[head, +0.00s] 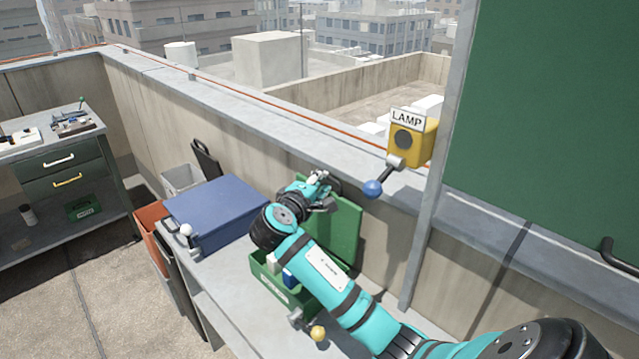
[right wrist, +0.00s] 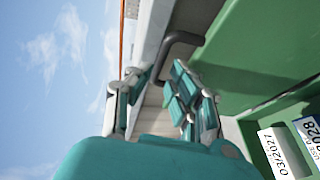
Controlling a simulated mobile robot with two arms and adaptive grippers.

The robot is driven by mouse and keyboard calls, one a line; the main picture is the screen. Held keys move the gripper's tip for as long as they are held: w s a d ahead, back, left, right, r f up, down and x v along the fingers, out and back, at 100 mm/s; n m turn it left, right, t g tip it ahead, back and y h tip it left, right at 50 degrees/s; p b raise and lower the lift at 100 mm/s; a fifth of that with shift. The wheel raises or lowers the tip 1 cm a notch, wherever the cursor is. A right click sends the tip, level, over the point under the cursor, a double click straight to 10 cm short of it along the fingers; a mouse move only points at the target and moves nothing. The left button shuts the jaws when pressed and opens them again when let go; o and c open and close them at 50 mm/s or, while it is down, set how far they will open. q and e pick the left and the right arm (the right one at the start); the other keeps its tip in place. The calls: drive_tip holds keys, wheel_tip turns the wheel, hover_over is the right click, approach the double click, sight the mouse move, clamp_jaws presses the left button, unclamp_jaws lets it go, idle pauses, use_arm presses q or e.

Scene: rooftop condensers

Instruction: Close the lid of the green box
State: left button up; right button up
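The green box (head: 262,285) stands on the grey bench with its green lid (head: 346,228) raised, roughly upright, behind it. The lid also shows in the right wrist view (right wrist: 255,50), with a dark handle (right wrist: 182,45) at its edge. My right gripper (head: 322,178) is at the lid's upper edge beside the handle. In the right wrist view its fingers (right wrist: 160,85) are apart with nothing between them, and the handle lies just beyond their tips. My right forearm hides part of the box. White and blue items with printed dates sit inside it. My left gripper is out of view.
A closed blue box (head: 215,210) stands left of the green box. A yellow lamp switch (head: 420,140) with a blue-knobbed lever is on the parapet at right. A yellow-knobbed lever (head: 318,333) is at the bench front. A drawer cabinet (head: 65,170) stands far left.

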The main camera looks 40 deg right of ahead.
drive_tip(key=shift+a, duration=0.1)
drive_tip(key=v, duration=1.2)
drive_tip(key=shift+o, duration=0.4)
